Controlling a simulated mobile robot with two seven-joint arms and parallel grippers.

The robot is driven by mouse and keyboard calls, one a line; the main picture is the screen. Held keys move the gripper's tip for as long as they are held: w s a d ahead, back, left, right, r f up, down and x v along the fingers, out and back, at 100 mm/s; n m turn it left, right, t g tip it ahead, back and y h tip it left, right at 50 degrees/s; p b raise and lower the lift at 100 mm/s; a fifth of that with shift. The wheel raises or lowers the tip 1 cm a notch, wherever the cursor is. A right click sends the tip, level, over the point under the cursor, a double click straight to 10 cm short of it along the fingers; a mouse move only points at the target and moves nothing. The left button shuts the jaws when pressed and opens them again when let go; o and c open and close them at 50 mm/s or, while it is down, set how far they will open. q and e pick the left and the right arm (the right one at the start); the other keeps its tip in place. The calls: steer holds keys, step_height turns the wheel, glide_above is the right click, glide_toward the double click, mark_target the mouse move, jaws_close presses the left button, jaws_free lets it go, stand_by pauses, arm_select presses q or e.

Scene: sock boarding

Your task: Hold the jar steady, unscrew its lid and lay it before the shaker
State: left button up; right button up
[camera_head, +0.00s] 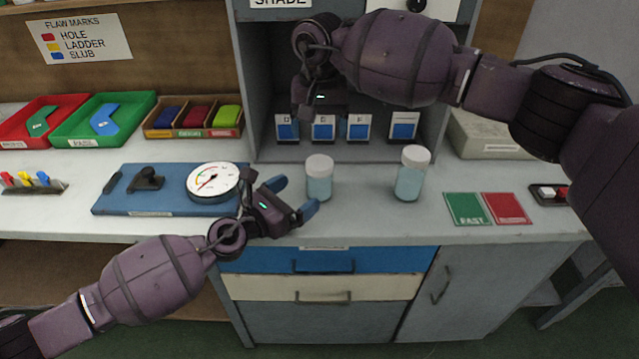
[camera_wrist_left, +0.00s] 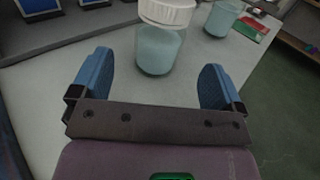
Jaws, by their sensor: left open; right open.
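Two clear containers with pale blue contents and white lids stand upright on the counter. The left one, apparently the jar (camera_head: 319,180), is in front of my left gripper (camera_head: 294,203); its white lid (camera_head: 319,161) is on. The left gripper is open and empty, its blue fingers pointing toward the jar but not around it. The jar also shows just beyond the fingers in the left wrist view (camera_wrist_left: 160,50). The right container (camera_head: 410,178) may be the shaker; it also shows in the left wrist view (camera_wrist_left: 221,20). My right gripper (camera_head: 318,106) hangs above and behind the jar, open; its fingertips are hard to make out.
A blue board with a round dial gauge (camera_head: 213,182) lies left of the jar. Blue swatch cards (camera_head: 358,127) stand in the grey booth behind. Green (camera_head: 466,208) and red (camera_head: 506,208) cards lie at right. The counter between the containers is clear.

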mark_target(310, 185)
arm_select(q)
steer(key=shift+x, duration=3.7)
steer(key=shift+c, duration=0.2)
